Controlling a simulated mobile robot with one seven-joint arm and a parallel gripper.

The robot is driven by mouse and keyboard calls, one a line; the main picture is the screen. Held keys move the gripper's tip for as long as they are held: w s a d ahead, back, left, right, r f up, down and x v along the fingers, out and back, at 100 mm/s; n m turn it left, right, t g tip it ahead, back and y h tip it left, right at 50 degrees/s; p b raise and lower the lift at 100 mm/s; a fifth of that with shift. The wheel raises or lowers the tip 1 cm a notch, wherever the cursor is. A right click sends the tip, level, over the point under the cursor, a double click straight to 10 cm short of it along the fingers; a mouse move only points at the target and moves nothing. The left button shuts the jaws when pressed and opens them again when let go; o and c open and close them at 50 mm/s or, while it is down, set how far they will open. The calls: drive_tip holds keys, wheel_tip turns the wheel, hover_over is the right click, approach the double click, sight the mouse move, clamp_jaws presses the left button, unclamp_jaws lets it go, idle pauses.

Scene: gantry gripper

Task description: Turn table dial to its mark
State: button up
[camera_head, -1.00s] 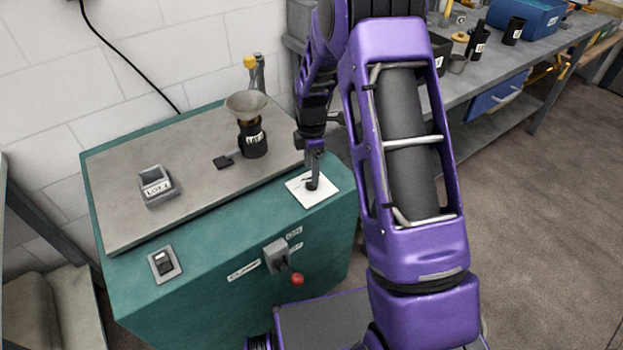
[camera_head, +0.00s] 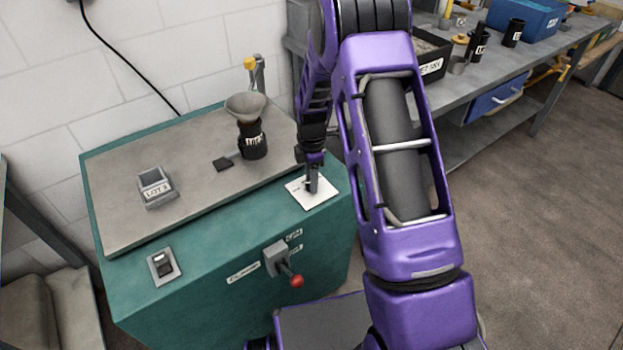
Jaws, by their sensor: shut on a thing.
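The table dial sits on a white plate (camera_head: 322,198) at the right end of the teal cabinet's top (camera_head: 220,232). My gripper (camera_head: 312,187) points down over the plate and is shut on the dial's knob. The fingers hide most of the dial. Small dark markings show on the left part of the plate, but they are too small to read, and I cannot tell where the dial points against its mark.
On the cabinet stand a labelled grey tray (camera_head: 157,188), a small dark block (camera_head: 222,164), a funnel on a dark jar (camera_head: 252,135) and a rocker switch (camera_head: 164,266). A red-tipped lever (camera_head: 290,274) juts from the front. A cluttered workbench (camera_head: 470,85) is behind right.

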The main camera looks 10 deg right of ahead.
drive_tip(key=shift+m, duration=0.3)
clamp_jaws()
drive_tip(key=m, duration=0.5)
drive_tip(key=shift+b, duration=0.4)
drive_tip(key=m, duration=0.6)
drive_tip(key=shift+m, duration=0.3)
drive_tip(key=m, duration=1.1)
drive_tip(key=shift+m, duration=0.4)
drive_tip(key=o, duration=1.1)
unclamp_jaws()
